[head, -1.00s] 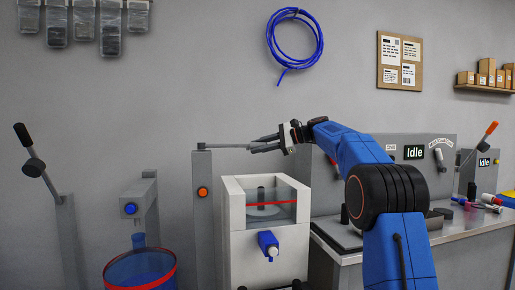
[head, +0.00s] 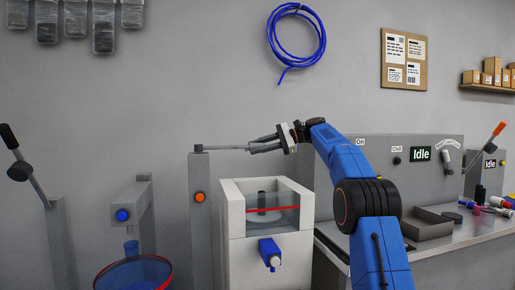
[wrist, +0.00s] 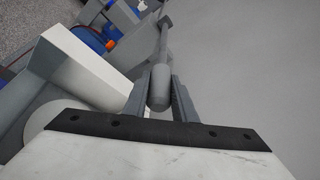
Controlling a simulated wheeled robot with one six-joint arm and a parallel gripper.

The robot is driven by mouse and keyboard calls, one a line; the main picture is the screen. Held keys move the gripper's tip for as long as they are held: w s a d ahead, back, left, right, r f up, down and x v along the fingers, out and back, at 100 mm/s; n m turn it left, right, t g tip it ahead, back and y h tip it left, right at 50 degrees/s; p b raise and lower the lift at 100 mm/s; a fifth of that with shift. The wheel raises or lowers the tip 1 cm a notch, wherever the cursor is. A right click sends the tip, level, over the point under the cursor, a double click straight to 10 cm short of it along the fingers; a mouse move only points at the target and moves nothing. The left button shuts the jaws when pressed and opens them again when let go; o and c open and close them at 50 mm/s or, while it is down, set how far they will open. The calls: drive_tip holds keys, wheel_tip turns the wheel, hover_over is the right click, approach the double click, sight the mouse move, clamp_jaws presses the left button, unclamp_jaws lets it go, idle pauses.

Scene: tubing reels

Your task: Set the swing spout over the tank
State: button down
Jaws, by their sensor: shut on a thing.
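The swing spout is a thin grey bar (head: 232,147) running level from the top of a grey post (head: 200,225) rightward to my gripper (head: 266,142). In the wrist view, its rounded grey end (wrist: 159,88) sits between my two fingers (wrist: 159,100), which are shut on it. The tank is a white box (head: 235,222) with a clear front, a red line and a blue tap (head: 270,250). In the head view the bar appears above and behind the tank; I cannot tell whether it is over the opening. The wrist view shows pale walls (wrist: 85,60) left of the fingers.
An orange button (head: 200,197) is on the post. A blue drum with a red rim (head: 135,262) stands at lower left near a lever (head: 22,160). A bench with a grey tray (head: 428,230) is right of the tank.

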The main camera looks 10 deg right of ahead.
drive_tip(key=shift+w, duration=0.1)
drive_tip(key=c, duration=1.5)
unclamp_jaws()
drive_tip(key=shift+o, duration=0.2)
drive_tip(key=v, duration=1.7)
drive_tip(key=shift+d, duration=0.25)
drive_tip(key=shift+f, duration=0.1)
